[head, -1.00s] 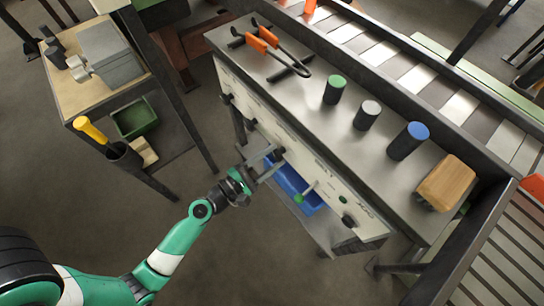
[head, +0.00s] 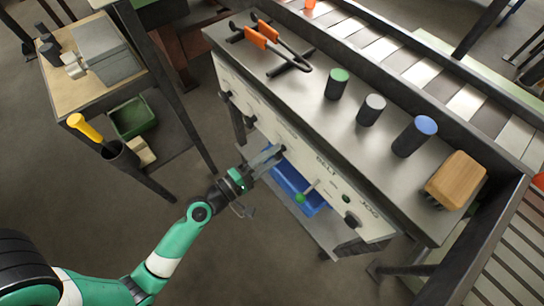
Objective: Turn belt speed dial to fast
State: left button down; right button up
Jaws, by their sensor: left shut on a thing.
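The control panel (head: 262,112) is the pale front face of a metal bench, with several dark knobs and partly legible lettering including "BELT" and "JOG". My left gripper (head: 274,153) reaches the panel from the lower left and is shut on a dark dial (head: 281,149) near the middle of the panel. The fingers cover most of the dial, so its pointer and setting cannot be read. My right gripper is not in view.
A blue bin (head: 298,188) sits below. Orange-handled tongs (head: 262,38) and several cylinders lie or stand on the bench top.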

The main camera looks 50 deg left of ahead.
pick_arm(q)
jog(key=m+b, duration=0.1)
jog(key=m, duration=0.2)
jog(key=shift+f+m, duration=0.1)
jog(key=shift+m, duration=0.2)
jog(key=shift+m+b, duration=0.65)
jog(key=shift+m, duration=0.85)
jog(key=shift+c, duration=1.5)
grip_release()
jog(key=s+b, duration=0.2)
jog(key=s, duration=0.9)
jog(key=shift+s+b, duration=0.3)
jog(key=shift+b, duration=0.1)
